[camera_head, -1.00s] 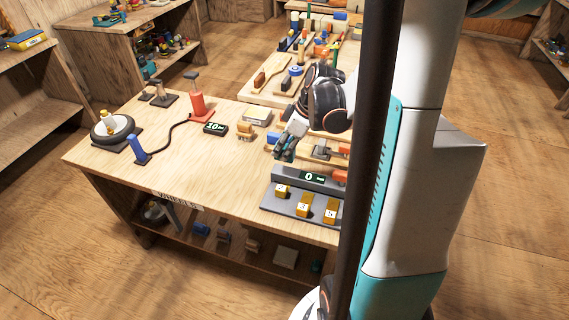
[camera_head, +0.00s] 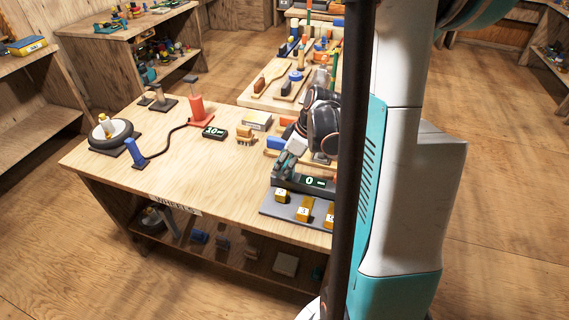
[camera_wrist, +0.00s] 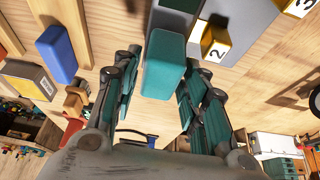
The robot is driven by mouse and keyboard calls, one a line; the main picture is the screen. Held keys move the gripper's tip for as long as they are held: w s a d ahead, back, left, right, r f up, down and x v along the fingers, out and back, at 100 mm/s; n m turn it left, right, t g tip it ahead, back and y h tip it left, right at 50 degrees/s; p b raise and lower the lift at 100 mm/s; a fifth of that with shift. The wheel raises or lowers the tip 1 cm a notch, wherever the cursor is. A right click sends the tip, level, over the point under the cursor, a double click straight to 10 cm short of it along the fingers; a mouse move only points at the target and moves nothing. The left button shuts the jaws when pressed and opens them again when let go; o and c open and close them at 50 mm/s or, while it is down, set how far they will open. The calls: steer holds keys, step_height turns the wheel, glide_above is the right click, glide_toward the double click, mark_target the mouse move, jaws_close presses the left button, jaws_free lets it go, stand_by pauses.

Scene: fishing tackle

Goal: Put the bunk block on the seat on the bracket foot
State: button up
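My gripper (camera_head: 284,166) is above the workbench, at the back edge of the number scale. A tan bracket-like piece (camera_head: 245,135) stands upright on the bench, left of my gripper. I cannot tell whether it is the bracket foot, and no seat can be made out.
The grey scale (camera_head: 270,204) carries yellow numbered blocks (camera_head: 303,209). A wheel (camera_head: 110,133) and red pump (camera_head: 197,112) are at left.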

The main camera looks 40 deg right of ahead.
stand_by(0.3)
steer(key=p+v, duration=0.4)
steer(key=v, duration=0.8)
steer(key=shift+r+p, duration=0.2)
steer(key=shift+p, duration=0.2)
